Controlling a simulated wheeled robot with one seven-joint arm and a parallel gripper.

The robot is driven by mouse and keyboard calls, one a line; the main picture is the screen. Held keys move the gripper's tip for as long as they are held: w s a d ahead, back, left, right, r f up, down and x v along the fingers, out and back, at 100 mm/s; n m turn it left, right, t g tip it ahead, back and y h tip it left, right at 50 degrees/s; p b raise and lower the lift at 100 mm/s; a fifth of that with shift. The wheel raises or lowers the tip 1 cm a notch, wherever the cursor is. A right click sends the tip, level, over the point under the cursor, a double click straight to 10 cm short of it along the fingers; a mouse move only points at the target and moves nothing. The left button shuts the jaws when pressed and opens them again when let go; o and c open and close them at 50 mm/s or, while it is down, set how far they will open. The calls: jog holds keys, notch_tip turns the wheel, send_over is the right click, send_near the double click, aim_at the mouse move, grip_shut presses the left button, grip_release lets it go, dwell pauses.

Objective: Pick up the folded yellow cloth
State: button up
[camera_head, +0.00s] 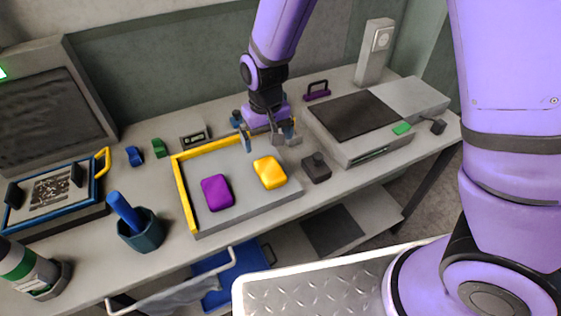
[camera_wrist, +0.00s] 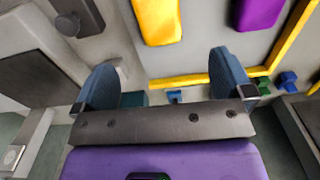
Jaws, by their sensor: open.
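The folded yellow cloth (camera_head: 269,173) lies on a grey tray (camera_head: 240,208) with a yellow raised edge, to the right of a purple folded cloth (camera_head: 217,193). In the wrist view the yellow cloth (camera_wrist: 158,20) is at the top, ahead of the fingers, and partly cut off by the frame. My gripper (camera_head: 268,140) is above the far side of the tray, behind the yellow cloth and apart from it. Its two blue fingers (camera_wrist: 168,75) are spread with nothing between them. The purple cloth (camera_wrist: 258,10) is at the wrist view's top right.
A dark grey block with a knob (camera_head: 316,168) stands just right of the tray. A flat grey machine (camera_head: 358,118) is farther right. A dark cup with a blue handle (camera_head: 140,230) stands left. Small blue (camera_head: 134,156) and green (camera_head: 159,147) pieces lie behind the tray.

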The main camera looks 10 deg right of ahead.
jog(key=shift+w+f, duration=0.1)
jog(key=shift+f, duration=0.65)
send_over(269, 168)
jog(key=f, duration=0.4)
jog(key=shift+w+f, duration=0.2)
jog(key=shift+s+d+f, duration=0.1)
jog(key=shift+f, duration=1.35)
jog(key=shift+s+f, duration=0.1)
jog(key=shift+f, duration=1.3)
jog(key=c, duration=1)
jog(key=shift+r, duration=0.1)
